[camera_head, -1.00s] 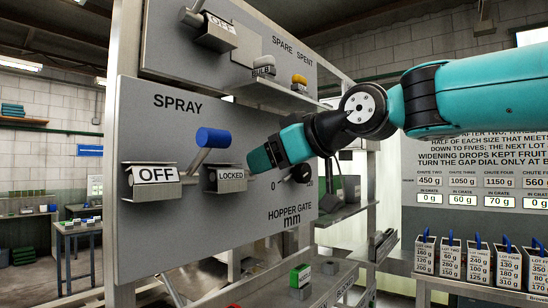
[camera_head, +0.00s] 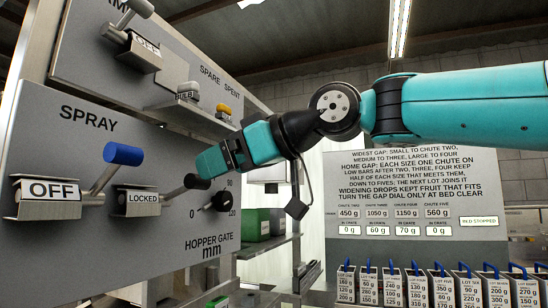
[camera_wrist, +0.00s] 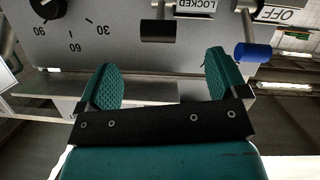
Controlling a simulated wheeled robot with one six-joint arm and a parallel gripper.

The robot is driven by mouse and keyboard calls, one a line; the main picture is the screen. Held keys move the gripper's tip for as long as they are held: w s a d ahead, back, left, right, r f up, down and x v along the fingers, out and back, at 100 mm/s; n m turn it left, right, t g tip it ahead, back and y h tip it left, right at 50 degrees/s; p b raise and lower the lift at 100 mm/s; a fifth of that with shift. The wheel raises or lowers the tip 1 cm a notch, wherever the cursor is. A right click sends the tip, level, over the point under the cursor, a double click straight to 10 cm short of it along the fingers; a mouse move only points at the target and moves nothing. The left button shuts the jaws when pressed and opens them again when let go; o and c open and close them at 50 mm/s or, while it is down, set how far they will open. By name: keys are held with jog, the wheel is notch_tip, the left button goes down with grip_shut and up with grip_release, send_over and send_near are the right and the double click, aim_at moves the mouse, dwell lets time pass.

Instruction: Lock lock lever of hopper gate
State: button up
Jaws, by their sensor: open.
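The lock lever of the hopper gate has a dark cylindrical handle (camera_head: 199,184) on a metal rod. The rod comes out of a bracket whose label reads LOCKED (camera_head: 143,198). My gripper (camera_head: 206,164) is open and empty beside the handle, slightly above it in the head view. In the wrist view, which shows the panel upside down, the handle (camera_wrist: 158,31) lies beyond the fingertips and between their lines, apart from both green fingers (camera_wrist: 162,62). The label (camera_wrist: 195,6) there also reads LOCKED.
The blue-handled spray lever (camera_head: 124,154), labelled OFF (camera_head: 50,190), stands left of the lock lever. The black hopper gate dial (camera_head: 219,201) sits close on its right. Several numbered crates (camera_head: 417,288) stand lower right.

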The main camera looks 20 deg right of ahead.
jog(key=b+v, duration=0.1)
jog(key=v, duration=0.8)
jog(key=shift+r, duration=0.1)
